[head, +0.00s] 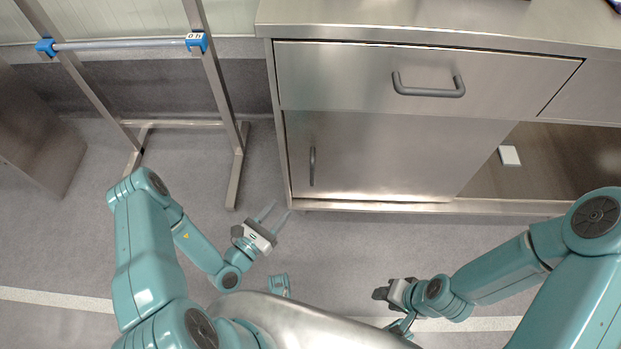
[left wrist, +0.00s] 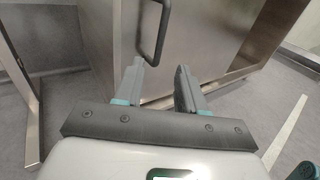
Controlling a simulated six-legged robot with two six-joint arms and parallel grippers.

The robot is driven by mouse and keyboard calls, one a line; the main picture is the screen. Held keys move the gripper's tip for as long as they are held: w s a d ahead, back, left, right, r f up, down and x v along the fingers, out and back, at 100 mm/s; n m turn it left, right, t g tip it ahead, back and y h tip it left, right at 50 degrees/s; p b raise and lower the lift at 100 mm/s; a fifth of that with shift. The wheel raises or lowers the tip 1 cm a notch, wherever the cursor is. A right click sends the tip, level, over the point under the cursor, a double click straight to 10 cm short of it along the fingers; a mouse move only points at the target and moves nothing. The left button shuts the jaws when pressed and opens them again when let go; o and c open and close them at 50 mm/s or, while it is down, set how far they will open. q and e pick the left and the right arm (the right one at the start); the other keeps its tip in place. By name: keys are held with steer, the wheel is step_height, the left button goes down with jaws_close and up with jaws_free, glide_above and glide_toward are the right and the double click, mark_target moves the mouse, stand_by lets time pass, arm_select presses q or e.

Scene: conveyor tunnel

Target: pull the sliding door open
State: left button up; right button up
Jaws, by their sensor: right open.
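The sliding door (head: 400,155) is a brushed-metal panel under the drawer, covering the left part of the cabinet opening. Its dark vertical bar handle (head: 312,166) is near its left edge. My left gripper (head: 278,210) is open and empty, below and left of the handle, its fingers pointing towards the cabinet. In the left wrist view the handle (left wrist: 155,38) stands just beyond the open fingertips (left wrist: 160,68), apart from them, in front of the door (left wrist: 205,35). My right gripper (head: 386,310) is open and empty, low over the floor, away from the door.
Right of the door the compartment (head: 545,165) is uncovered, with a small white object (head: 509,156) inside. A drawer with a horizontal handle (head: 428,86) is above the door. A metal frame (head: 222,100) stands left of the cabinet. The floor before the cabinet is clear.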

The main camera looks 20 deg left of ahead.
mark_target(311, 175)
arm_select(q)
steer(key=b+x, duration=0.3)
steer(key=x, duration=1.2)
steer(key=shift+d, duration=0.1)
steer(key=shift+w+d+r, duration=0.1)
steer(key=shift+w+d, duration=0.05)
steer(key=shift+w, duration=0.35)
jaws_close()
